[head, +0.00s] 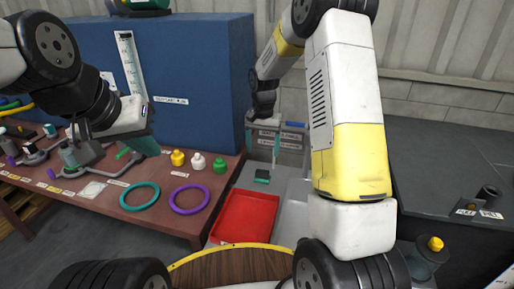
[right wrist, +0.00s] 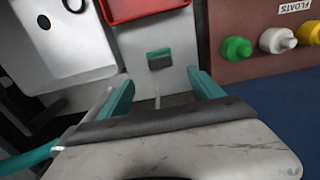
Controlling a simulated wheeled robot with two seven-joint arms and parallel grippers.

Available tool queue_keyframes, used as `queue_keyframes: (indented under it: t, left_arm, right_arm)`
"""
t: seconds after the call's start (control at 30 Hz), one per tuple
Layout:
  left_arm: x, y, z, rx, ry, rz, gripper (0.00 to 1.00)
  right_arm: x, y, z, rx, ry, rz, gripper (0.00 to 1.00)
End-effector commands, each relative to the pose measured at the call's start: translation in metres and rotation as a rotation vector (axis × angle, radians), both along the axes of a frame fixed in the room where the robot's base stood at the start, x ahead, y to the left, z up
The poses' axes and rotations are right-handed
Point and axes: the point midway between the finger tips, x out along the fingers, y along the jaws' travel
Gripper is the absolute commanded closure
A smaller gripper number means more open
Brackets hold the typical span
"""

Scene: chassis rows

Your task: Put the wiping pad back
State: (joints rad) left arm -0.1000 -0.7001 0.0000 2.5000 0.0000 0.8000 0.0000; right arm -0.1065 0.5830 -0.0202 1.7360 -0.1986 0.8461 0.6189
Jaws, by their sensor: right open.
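A small dark pad with a green strip (head: 262,176), which looks like the wiping pad, lies on a pale grey surface behind the red tray. In the right wrist view the pad (right wrist: 160,60) lies flat beyond my fingertips, roughly in line with the gap between them. My right gripper (head: 263,147) is open and empty, pointing down above the pad and apart from it; its two teal fingers (right wrist: 162,84) show spread. My left gripper (head: 140,147) hangs over the brown bench at the left; its finger gap is not clear.
A red tray (head: 247,217) stands in front of the pad. The brown bench (head: 178,220) holds a teal ring (head: 140,197), a purple ring (head: 190,199) and coloured floats (head: 198,162). A white sink-like basin (right wrist: 62,45) lies left of the pad in the wrist view.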

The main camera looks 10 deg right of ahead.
Motion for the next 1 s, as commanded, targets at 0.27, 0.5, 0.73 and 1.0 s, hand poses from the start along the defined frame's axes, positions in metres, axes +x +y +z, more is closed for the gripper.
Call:
queue_keyframes:
  t: [0.27,0.5,0.73,1.0]
  left_arm:
    - [0.0,0.0,0.0,0.0,0.0,0.0,1.0]
    - [0.0,0.0,0.0,0.0,0.0,0.0,1.0]
    - [0.0,0.0,0.0,0.0,0.0,0.0,1.0]
    - [0.0,0.0,0.0,0.0,0.0,0.0,1.0]
  right_arm:
    - [-0.026,-0.006,0.066,0.029,-0.076,0.051,0.24]
    - [-0.102,-0.016,0.157,0.071,-0.235,0.174,0.24]
    - [-0.187,-0.021,0.207,0.086,-0.395,0.297,0.24]
    - [-0.263,-0.02,0.218,0.078,-0.542,0.41,0.24]
